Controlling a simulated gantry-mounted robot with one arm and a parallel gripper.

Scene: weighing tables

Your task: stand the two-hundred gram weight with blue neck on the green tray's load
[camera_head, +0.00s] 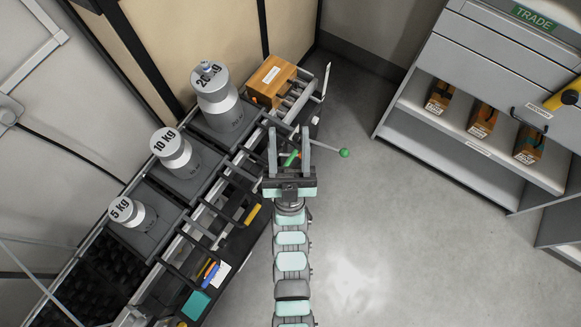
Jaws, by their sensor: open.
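My gripper (289,142) is open over the right edge of the weighing bench, its two fingers pointing to the back of the picture. A small green and red piece (292,157) shows between or beyond the fingers; I cannot tell what it is or whether it touches them. A two-hundred gram weight with a blue neck cannot be made out. A green tray with a load cannot be made out for sure either; my gripper and arm hide part of the bench.
Large grey weights marked 20 kg (221,103), 10 kg (172,151) and 5 kg (131,214) stand along the bench. A wooden box (270,80) sits at its far end. A green-knobbed lever (344,153) sticks out right. A shelf (468,138) holds wooden blocks. The floor between is clear.

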